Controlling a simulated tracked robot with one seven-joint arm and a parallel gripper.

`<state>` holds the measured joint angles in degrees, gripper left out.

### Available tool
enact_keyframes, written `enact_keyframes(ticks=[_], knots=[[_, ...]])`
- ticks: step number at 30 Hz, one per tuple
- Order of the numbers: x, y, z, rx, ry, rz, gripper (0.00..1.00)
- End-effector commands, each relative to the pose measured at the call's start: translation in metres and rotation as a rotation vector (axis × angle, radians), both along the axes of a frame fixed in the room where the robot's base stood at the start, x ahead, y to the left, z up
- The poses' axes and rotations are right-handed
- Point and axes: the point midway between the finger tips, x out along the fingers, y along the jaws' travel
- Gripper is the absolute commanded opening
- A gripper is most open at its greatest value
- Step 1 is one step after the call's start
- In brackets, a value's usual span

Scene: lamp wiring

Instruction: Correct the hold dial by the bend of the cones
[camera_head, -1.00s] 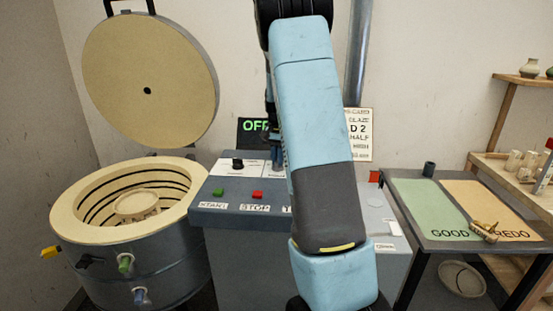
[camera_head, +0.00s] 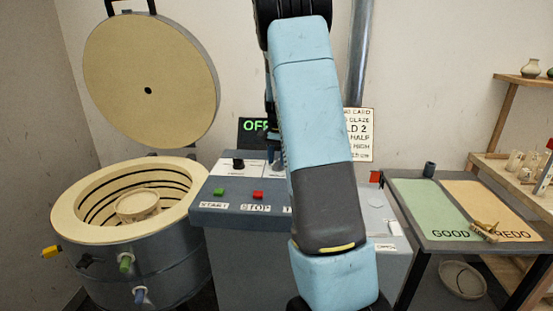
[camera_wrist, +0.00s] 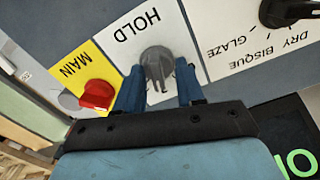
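The hold dial (camera_wrist: 157,64) is a round grey knob on a white panel marked HOLD in the wrist view. My gripper (camera_wrist: 158,80) is open, with one blue finger on each side of the dial. I cannot tell whether the fingers touch it. In the head view, my arm hides the hold dial and most of my gripper. A small tan piece (camera_head: 485,229) lies on the sorting table, by the REDO lettering. Whether it is a cone I cannot tell.
The kiln (camera_head: 66,225) stands open at left. A control box (camera_head: 240,245) carries START and STOP buttons, a black dial (camera_wrist: 290,10) and a red MAIN switch (camera_wrist: 96,95). A card (camera_head: 359,135) hangs behind. The table (camera_head: 420,205) has GOOD and REDO areas.

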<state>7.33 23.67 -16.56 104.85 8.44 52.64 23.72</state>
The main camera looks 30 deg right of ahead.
Motion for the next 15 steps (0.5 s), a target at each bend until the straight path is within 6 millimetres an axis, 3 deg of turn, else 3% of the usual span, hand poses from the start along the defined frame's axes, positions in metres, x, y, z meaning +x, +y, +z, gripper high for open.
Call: enact_keyframes(ticks=[9, 15], knots=[[0.0, -0.002, 0.003, -0.001, 0.0, -0.002, 0.39], [0.0, -0.002, 0.028, -0.003, -0.003, -0.001, 0.39]])
